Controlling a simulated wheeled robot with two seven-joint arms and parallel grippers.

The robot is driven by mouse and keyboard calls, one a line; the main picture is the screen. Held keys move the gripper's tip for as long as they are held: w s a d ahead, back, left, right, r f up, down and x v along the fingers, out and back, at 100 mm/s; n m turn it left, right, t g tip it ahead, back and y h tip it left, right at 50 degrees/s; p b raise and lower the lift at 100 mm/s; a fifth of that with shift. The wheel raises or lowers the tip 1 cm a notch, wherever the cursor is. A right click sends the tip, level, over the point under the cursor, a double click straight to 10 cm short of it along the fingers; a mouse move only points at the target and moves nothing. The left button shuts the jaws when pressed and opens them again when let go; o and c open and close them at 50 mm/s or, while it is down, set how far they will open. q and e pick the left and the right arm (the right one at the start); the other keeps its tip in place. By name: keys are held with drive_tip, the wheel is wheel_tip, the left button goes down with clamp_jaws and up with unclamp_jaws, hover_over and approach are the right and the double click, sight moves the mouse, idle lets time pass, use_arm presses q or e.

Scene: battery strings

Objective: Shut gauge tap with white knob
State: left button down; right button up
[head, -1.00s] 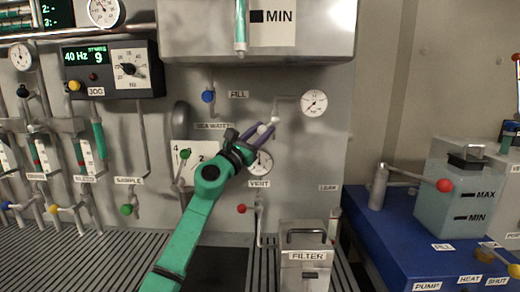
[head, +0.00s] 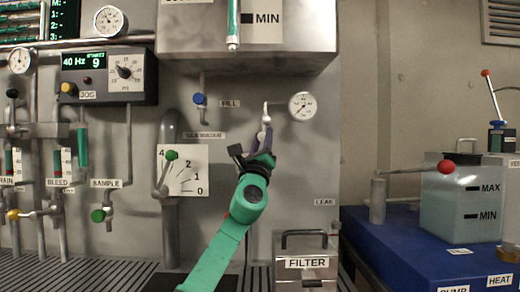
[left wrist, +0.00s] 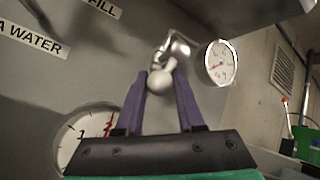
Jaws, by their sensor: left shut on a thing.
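The white knob (left wrist: 160,81) is a pale ball on a short metal tap handle (left wrist: 176,50), beside a small round gauge (left wrist: 220,62). In the head view the tap (head: 266,110) stands just left of the same gauge (head: 302,106) on the grey wall panel. My left gripper (head: 265,136) reaches up from below. In the left wrist view its purple fingers (left wrist: 163,88) are on both sides of the knob, shut on it. The handle hangs roughly down from the tap. In the head view the fingers partly hide the knob. My right gripper is not in view.
The tank with the MIN label (head: 285,40) overhangs the tap. The blue fill knob (head: 199,99) and a numbered scale plate (head: 190,185) are to the left. The FILTER box (head: 305,270) stands below right. Another dial (left wrist: 80,140) is behind my fingers in the wrist view.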

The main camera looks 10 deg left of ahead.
use_arm(q)
drive_tip(key=n+y, duration=0.1)
drive_tip(key=n+y+p, duration=0.1)
drive_tip(key=n, duration=0.1)
drive_tip(key=shift+w+d+r+n+y, duration=0.1)
drive_tip(key=shift+d+n+y, duration=0.2)
drive_tip(key=shift+d, duration=0.1)
drive_tip(key=shift+n+y+p, duration=0.55)
drive_tip(key=shift+n+y, duration=0.15)
drive_tip(key=shift+n, duration=0.1)
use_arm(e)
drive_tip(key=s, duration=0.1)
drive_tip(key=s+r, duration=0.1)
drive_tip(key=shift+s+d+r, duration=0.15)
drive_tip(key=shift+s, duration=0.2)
use_arm(q)
drive_tip(key=shift+g, duration=0.3)
drive_tip(key=c, duration=0.5)
unclamp_jaws()
drive_tip(key=shift+d, duration=0.1)
drive_tip(key=shift+c, duration=0.2)
drive_tip(key=shift+f, duration=0.2)
